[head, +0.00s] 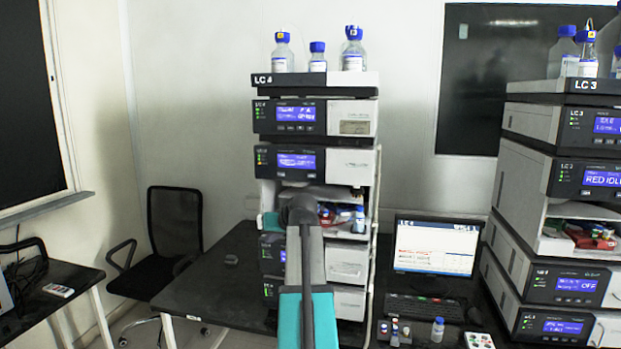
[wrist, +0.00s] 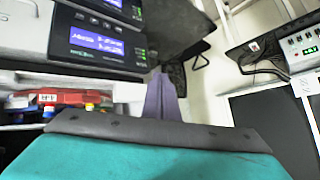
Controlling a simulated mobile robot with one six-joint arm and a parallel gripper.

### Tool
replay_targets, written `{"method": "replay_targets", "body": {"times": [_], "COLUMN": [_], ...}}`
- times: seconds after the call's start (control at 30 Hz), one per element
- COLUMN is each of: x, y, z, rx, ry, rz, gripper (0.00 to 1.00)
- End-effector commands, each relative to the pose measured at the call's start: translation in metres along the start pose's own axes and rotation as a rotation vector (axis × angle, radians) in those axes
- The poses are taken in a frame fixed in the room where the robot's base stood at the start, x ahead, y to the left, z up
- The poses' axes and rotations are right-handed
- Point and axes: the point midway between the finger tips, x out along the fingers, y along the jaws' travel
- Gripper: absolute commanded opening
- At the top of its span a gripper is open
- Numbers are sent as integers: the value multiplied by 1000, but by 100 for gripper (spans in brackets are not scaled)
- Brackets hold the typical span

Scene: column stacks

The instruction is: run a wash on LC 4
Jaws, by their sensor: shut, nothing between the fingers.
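The LC 4 stack (head: 316,118) stands in the middle of the head view, with several modules and lit blue displays. Its upper displays (head: 296,161) carry text too small to read. My gripper (wrist: 166,97) shows in the wrist view as shut, empty purple-grey fingers. My arm is in front of the stack's lower half, and the fingers are hidden in the head view. The wrist view appears upside down and shows a lit module display (wrist: 95,40) close by, beside an open shelf with a red item (wrist: 62,97). I cannot tell whether the fingers touch anything.
Bottles with blue caps (head: 283,55) stand on top of LC 4. A computer screen (head: 434,246), keyboard (head: 425,307) and small bottle (head: 437,330) are right of it. The LC 3 stack (head: 527,120) is at far right.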

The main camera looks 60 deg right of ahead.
Motion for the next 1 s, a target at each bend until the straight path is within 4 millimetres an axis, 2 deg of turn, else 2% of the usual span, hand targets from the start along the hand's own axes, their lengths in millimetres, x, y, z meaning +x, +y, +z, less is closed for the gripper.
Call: {"method": "replay_targets", "body": {"times": [0.03,0.2,0.3,0.43,0.6,1.0], "x": [-19,-76,-106,-134,-151,-151], "y": [9,32,42,51,56,56], "z": [-19,-66,-87,-106,-116,-116], "rx": [3,7,7,6,5,5], "ry": [31,123,168,210,234,234], "rz": [9,36,50,65,72,72], "gripper": [0,0,0,0,0,0]}}
